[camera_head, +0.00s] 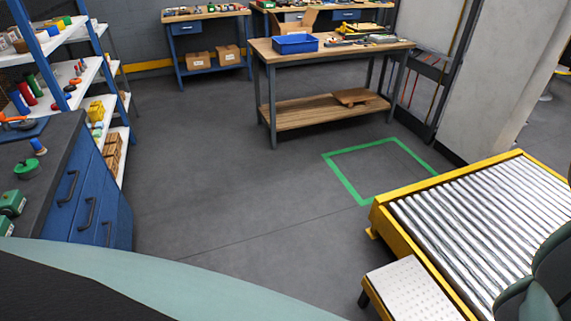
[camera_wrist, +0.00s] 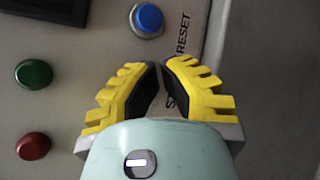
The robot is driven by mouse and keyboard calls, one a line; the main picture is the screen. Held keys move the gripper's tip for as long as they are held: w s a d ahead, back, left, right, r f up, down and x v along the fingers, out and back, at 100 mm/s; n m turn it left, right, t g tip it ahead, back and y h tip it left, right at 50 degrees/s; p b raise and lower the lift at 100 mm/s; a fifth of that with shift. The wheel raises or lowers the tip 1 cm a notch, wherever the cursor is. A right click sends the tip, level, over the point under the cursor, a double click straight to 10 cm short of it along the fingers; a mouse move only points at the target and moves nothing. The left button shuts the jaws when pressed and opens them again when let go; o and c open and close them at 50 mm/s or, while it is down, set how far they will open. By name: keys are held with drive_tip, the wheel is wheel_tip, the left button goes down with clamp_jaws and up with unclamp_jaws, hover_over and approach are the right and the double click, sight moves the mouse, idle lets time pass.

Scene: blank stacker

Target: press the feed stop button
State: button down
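In the wrist view a grey panel (camera_wrist: 75,75) carries a blue button (camera_wrist: 147,20), a green button (camera_wrist: 33,74) and a red button (camera_wrist: 33,146). Sideways lettering by the blue button includes "RESET"; more letters are partly hidden behind my gripper. No label reading feed stop is legible, so I cannot tell from lettering which button it is. My gripper (camera_wrist: 160,66) has yellow ribbed fingers with dark pads. Its tips are almost together, with nothing between them, below the blue button and right of the green and red ones. The head view does not show the panel.
In the head view a yellow-framed roller conveyor (camera_head: 390,235) stands at right. A green floor square (camera_head: 345,181) and a workbench (camera_head: 268,52) lie beyond it. A blue drawer cabinet (camera_head: 112,215) and shelves are at left. The middle floor is clear.

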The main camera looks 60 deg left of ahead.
drive_tip(key=shift+s+a, duration=0.25)
drive_tip(key=shift+s, duration=0.5)
drive_tip(key=shift+s, duration=0.1)
drive_tip(key=s, duration=0.2)
drive_tip(key=s+a+p, duration=0.1)
drive_tip(key=s, duration=0.1)
drive_tip(key=shift+s, duration=0.4)
idle(0.4)
